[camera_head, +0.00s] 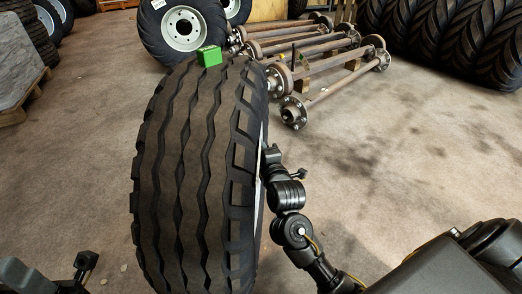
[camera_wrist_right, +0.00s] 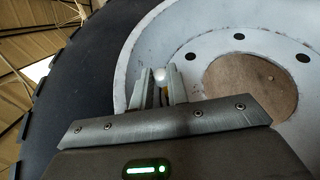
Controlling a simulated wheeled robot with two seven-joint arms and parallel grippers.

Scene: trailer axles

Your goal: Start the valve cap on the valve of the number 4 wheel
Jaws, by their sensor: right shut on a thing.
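The wheel (camera_head: 195,170) stands upright in the middle of the head view, tread towards me. The right wrist view shows its pale grey rim (camera_wrist_right: 215,35) and black tyre (camera_wrist_right: 85,70). No wheel number shows. My right gripper (camera_wrist_right: 161,82) is in front of the rim, near its outer edge. Its fingers are shut on a small pale round thing, seemingly the valve cap (camera_wrist_right: 161,75). My left gripper (camera_head: 85,263) is low at the left, partly cut off.
Rusty axles (camera_head: 330,70) lie behind the wheel to the right. Another wheel (camera_head: 182,28) is behind it, and large tyres (camera_head: 450,40) stand at the back right. The floor (camera_head: 420,165) at the right is clear.

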